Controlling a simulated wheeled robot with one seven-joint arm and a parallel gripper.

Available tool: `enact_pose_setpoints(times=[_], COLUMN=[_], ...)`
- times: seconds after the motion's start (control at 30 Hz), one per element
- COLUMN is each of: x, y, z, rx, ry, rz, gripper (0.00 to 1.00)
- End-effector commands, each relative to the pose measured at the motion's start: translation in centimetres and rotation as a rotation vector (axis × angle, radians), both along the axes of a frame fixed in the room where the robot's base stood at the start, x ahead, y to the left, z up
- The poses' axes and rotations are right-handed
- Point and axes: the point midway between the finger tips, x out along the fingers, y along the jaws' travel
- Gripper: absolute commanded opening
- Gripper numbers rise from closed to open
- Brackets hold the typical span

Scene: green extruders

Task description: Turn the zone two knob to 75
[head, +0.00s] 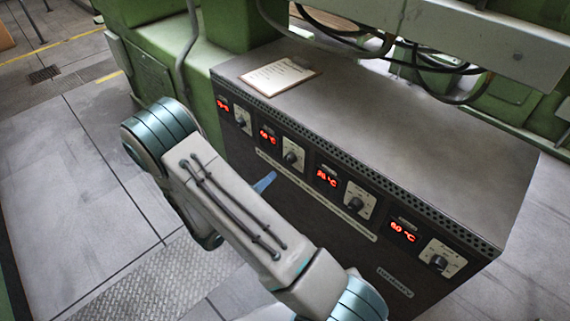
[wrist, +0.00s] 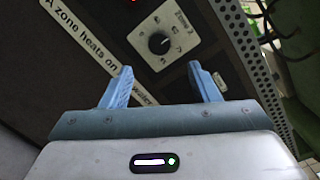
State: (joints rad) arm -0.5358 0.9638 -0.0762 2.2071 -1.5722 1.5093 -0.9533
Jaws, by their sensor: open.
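The zone two knob (head: 292,157) is a black dial on a pale square plate, second from the left on the dark control box. The same knob appears to be the one in the wrist view (wrist: 159,43), beyond my fingertips and roughly centred between them. In the head view my arm hides most of the gripper; one blue finger shows below the knob. The red zone two display (head: 268,135) is not clearly legible.
The other knobs are the far-left knob (head: 241,122), third knob (head: 355,203) and right knob (head: 440,262). A text strip (head: 318,195) runs below the knobs. A clipboard (head: 280,76) lies on the box top. Cables (head: 335,30) hang behind it.

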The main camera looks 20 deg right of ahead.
Motion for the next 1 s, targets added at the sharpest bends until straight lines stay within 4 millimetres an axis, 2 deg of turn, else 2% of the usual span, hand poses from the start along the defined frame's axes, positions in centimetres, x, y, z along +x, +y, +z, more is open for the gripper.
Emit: enact_pose_setpoints(times=[0.03, 0.2, 0.43, 0.6, 0.9, 0.93, 1.0], x=[0.5, 2.2, 4.0, 4.6, 4.7, 4.7, 4.7], y=[-1.2, -4.4, -7.7, -8.7, -8.9, -8.9, -8.9], z=[-0.1, -0.1, -0.1, 0.0, 0.0, 0.0, 0.0], rx=[0.000, 0.000, 0.002, 0.002, 0.002, 0.002, 0.002], ry=[-0.001, -0.002, -0.002, -0.001, -0.001, -0.001, -0.001], rz=[-0.006, -0.006, -0.004, -0.002, -0.002, -0.002, -0.002], gripper=[0.55, 0.55, 0.55, 0.55, 0.55, 0.50, 0.30])
